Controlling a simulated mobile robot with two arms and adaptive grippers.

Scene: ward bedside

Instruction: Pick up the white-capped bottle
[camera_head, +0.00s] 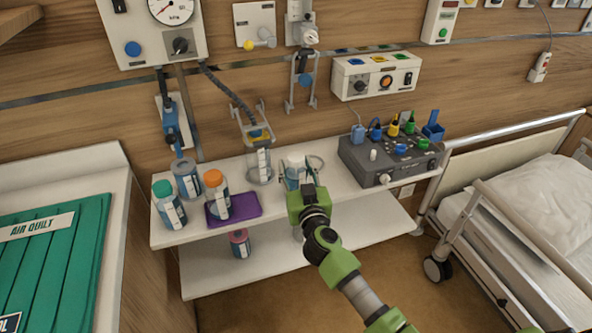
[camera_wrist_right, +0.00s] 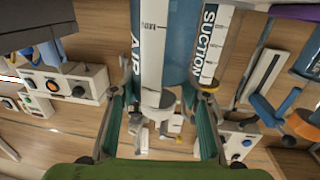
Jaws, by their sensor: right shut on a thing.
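The white-capped bottle (camera_head: 294,161) stands on the upper white shelf, with its cap and part of its side showing behind my right gripper (camera_head: 307,196). My right gripper reaches it from the front and is shut on it. In the right wrist view, the same bottle (camera_wrist_right: 165,45), with a blue and white label reading "AIR", sits between the two fingers of my right gripper (camera_wrist_right: 160,98). Its lower part is hidden by the gripper in the head view. I cannot tell whether it touches the shelf. My left gripper is out of view.
A clear canister (camera_head: 259,166) stands just left of the bottle. Further left are an orange-capped bottle (camera_head: 216,194) on a purple tray (camera_head: 246,205), a grey-blue-lidded jar (camera_head: 186,179) and a green-capped bottle (camera_head: 168,206). A grey device (camera_head: 385,166) stands on the right. A red-capped bottle (camera_head: 239,243) is below.

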